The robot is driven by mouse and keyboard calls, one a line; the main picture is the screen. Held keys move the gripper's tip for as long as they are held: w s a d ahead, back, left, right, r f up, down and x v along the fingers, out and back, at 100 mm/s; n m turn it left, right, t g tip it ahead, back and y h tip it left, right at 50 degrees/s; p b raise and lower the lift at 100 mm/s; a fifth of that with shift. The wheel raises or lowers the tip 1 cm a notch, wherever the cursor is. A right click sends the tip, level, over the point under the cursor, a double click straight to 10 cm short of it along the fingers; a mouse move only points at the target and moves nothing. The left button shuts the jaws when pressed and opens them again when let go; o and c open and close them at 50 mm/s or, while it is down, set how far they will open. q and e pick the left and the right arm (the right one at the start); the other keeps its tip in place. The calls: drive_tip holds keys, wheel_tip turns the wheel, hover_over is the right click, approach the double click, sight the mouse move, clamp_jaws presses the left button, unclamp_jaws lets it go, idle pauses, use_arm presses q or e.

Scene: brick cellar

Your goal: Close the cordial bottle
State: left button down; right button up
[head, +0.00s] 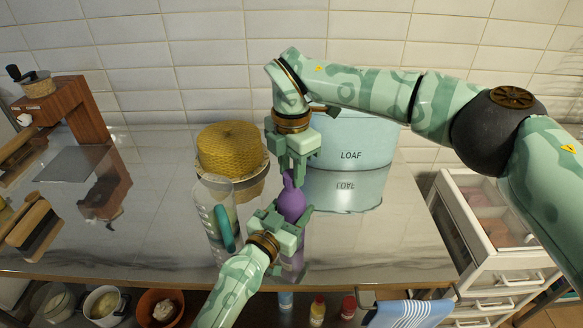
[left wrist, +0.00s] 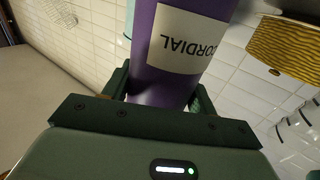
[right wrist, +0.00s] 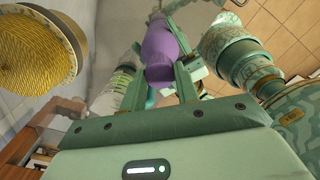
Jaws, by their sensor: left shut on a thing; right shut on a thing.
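The purple cordial bottle (head: 291,204) stands roughly upright above the front of the shiny counter, between my grippers. Its white label (left wrist: 187,40) reads "CORDIAL" in the left wrist view. My left gripper (head: 280,222) is shut on the bottle's body from below and in front. My right gripper (head: 291,178) points down from above and is shut on the bottle's purple cap (right wrist: 160,73) at its top end. The fingers partly hide the cap, and I cannot tell whether it is seated or how tight it is.
A clear bottle (head: 212,215) with a teal part stands close left of my left gripper. Behind it is a basket-like container with a yellow woven lid (head: 230,147). A blue LOAF bin (head: 350,150) stands behind right. The counter's right front (head: 390,245) is clear.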

drive_tip(key=o, duration=0.9)
drive_tip(key=shift+r, duration=2.25)
drive_tip(key=shift+r, duration=0.1)
drive_tip(key=shift+c, duration=0.2)
